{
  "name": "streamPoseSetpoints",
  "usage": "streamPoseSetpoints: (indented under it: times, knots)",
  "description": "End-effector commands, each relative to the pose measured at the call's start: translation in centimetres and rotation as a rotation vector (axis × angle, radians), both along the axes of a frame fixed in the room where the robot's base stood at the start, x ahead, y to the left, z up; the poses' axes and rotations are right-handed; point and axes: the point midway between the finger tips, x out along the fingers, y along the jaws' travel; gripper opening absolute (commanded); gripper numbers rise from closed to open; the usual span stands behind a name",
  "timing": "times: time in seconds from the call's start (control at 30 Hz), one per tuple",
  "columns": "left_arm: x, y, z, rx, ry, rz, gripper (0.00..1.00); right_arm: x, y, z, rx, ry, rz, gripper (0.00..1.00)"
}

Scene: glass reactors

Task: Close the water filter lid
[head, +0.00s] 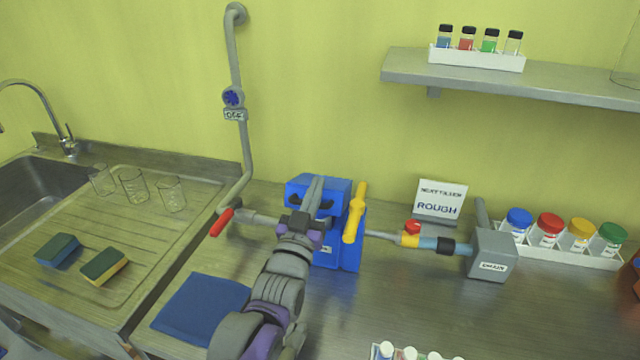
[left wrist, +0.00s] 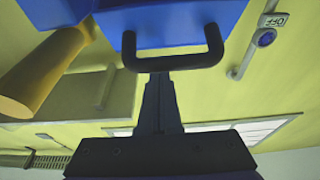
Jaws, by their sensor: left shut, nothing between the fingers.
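The water filter is a blue box (head: 349,250) on the counter, near the middle of the head view. Its blue lid (head: 337,187) shows at the top; my gripper covers part of it, and I cannot tell how far open it stands. A yellow lever (head: 354,213) stands at its right side. My left gripper (head: 314,192) reaches up to the lid from the front, fingers shut and empty. In the left wrist view its fingers (left wrist: 158,90) end at the lid's black handle (left wrist: 172,63), overlapping it; contact is unclear. My right gripper is not in view.
A pipe with a red handle (head: 221,222) joins the filter from the left. A valve pipe (head: 428,242) runs right to a grey drain box (head: 492,254). A "ROUGH" sign (head: 440,200) stands behind. A blue cloth (head: 200,309) lies at front left. The counter at front right is mostly clear.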

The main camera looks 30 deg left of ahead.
Motion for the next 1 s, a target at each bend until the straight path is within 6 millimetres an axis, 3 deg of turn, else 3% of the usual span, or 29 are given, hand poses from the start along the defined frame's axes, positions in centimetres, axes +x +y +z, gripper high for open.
streamPoseSetpoints:
  times: [0.03, 0.23, 0.6, 1.0]
  knots:
    - [-0.6, -0.2, -1.6, 0.013, -0.039, -0.001, 0.0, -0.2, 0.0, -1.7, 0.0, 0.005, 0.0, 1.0]
    - [-2.4, -0.8, -4.1, 0.06, -0.189, 0.0, 0.0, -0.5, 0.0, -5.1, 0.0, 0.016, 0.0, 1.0]
    - [-4.0, -1.3, -7.0, 0.065, -0.205, 0.001, 0.0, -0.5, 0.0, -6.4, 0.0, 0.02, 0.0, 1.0]
    - [-4.3, -1.4, -7.9, 0.065, -0.204, 0.001, 0.0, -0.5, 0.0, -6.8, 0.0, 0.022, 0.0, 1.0]
